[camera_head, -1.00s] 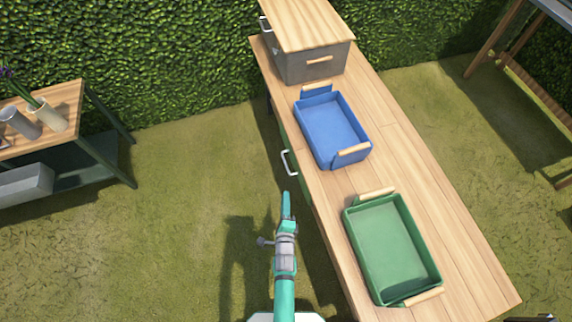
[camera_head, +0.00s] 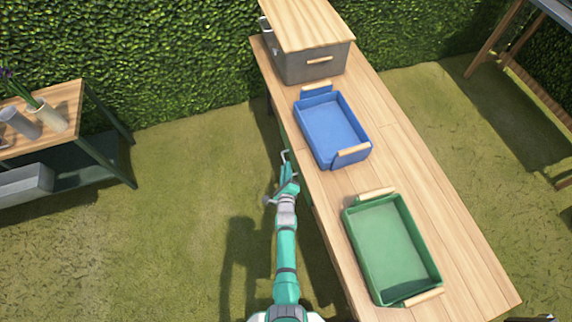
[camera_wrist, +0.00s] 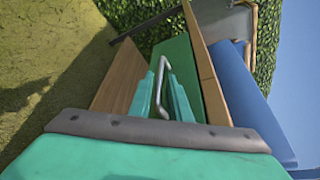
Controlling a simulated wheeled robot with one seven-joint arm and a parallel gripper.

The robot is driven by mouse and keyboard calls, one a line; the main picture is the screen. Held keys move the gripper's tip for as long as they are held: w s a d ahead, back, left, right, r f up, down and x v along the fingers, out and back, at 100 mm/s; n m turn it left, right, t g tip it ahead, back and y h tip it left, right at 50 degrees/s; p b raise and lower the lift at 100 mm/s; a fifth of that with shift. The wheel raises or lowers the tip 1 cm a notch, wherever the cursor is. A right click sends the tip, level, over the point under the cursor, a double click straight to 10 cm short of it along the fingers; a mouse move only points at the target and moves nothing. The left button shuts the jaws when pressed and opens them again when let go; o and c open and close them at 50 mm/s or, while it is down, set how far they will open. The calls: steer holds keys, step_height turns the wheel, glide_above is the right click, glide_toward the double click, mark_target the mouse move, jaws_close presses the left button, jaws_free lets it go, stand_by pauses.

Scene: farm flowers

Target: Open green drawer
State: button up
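The green drawer (camera_wrist: 200,88) is set in the side of the wooden workbench (camera_head: 440,225); its green front shows in the wrist view. A grey metal bar handle (camera_wrist: 162,78) stands out from the front, and its top also shows in the head view (camera_head: 285,155). My gripper (camera_wrist: 160,98) is at the handle, with one teal finger on each side of the bar. The fingers look apart, and I cannot tell whether either touches the bar. In the head view my gripper (camera_head: 287,180) hides the lower part of the handle. The drawer looks shut.
A blue tray (camera_head: 346,159) and a green tray (camera_head: 358,245) stand on the workbench. A grey box with a wooden top (camera_head: 305,22) stands at its far end. A side table (camera_head: 62,97) stands at left. Grass left of the workbench is clear.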

steer(key=shift+x, duration=1.45)
jaws_close()
steer(key=shift+a, duration=0.1)
